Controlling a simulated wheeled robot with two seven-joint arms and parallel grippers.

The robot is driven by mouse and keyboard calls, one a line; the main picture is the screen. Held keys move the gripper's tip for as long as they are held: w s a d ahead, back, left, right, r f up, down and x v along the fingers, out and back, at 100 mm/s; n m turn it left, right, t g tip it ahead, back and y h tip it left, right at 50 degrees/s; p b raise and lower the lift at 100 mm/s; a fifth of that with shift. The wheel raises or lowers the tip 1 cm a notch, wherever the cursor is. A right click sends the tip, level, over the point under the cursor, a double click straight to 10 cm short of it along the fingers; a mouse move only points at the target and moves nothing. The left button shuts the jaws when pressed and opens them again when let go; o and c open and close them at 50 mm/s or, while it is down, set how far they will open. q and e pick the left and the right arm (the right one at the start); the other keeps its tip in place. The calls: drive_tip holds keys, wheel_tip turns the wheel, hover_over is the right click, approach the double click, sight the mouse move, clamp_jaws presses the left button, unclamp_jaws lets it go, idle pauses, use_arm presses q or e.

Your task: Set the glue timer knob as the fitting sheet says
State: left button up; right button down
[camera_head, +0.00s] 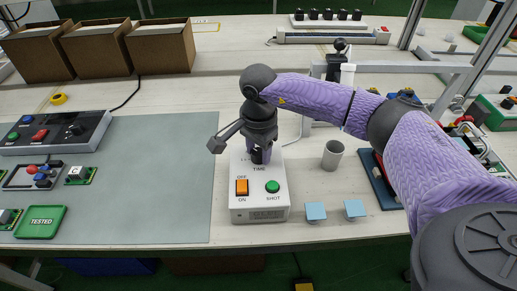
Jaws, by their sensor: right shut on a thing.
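A white glue timer box (259,208) stands on the bench at the middle. Its front has an orange OFF/ON switch (242,187) and a green SHOT button (272,186). The dark timer knob (257,157) shows only in part above the TIME label. My right gripper (258,152) comes down over the knob from above and is shut on it. The gripper and its wrist hide most of the knob and the scale around it, so its setting cannot be read. I cannot make out a fitting sheet. My left gripper is not in view.
A grey mat (150,175) lies left of the box, with a green TESTED tray (41,222) at its left. A metal cup (332,155) and two light blue blocks (315,212) (354,209) stand right of the box. Cardboard bins (160,47) stand at the back left.

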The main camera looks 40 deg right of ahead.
sight(258, 152)
drive_tip(key=shift+c, duration=1.6)
unclamp_jaws()
drive_tip(key=shift+o, duration=0.6)
wheel_tip(258, 152, up, 9)
drive_tip(key=p, duration=0.3)
drive_tip(key=shift+r, duration=0.45)
